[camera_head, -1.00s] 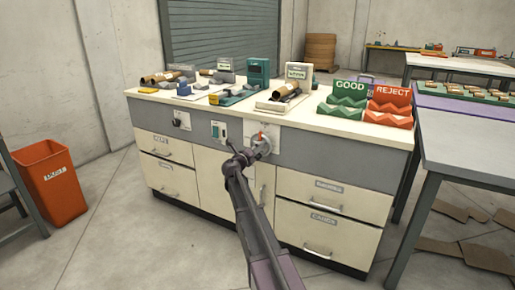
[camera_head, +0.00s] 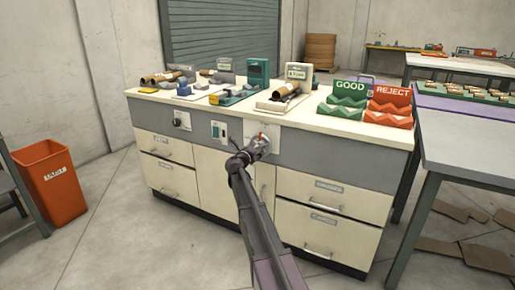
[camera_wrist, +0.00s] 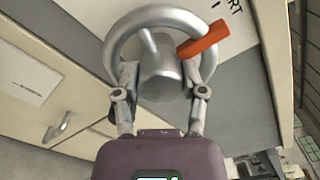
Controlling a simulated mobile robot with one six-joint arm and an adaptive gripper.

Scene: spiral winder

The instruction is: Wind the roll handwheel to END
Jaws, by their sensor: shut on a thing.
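The roll handwheel is a grey metal ring with a central hub and an orange-red marker on its rim, on the front panel of the cabinet. It fills the upper middle of the wrist view (camera_wrist: 160,17) and shows small in the head view (camera_head: 258,146). My gripper (camera_wrist: 162,82) has one finger on each side of the hub and is shut on the handwheel. The marker points to the right in the wrist view, beside a white plate (camera_wrist: 232,22) with partly cut-off lettering ending in "RT". The END mark cannot be made out.
The bench top (camera_head: 330,122) holds rolls, devices, a green GOOD bin (camera_head: 345,104) and a red REJECT bin (camera_head: 390,108). Drawers with handles lie below the panel. An orange bin (camera_head: 52,185) stands left. A grey table (camera_head: 465,145) stands close on the right.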

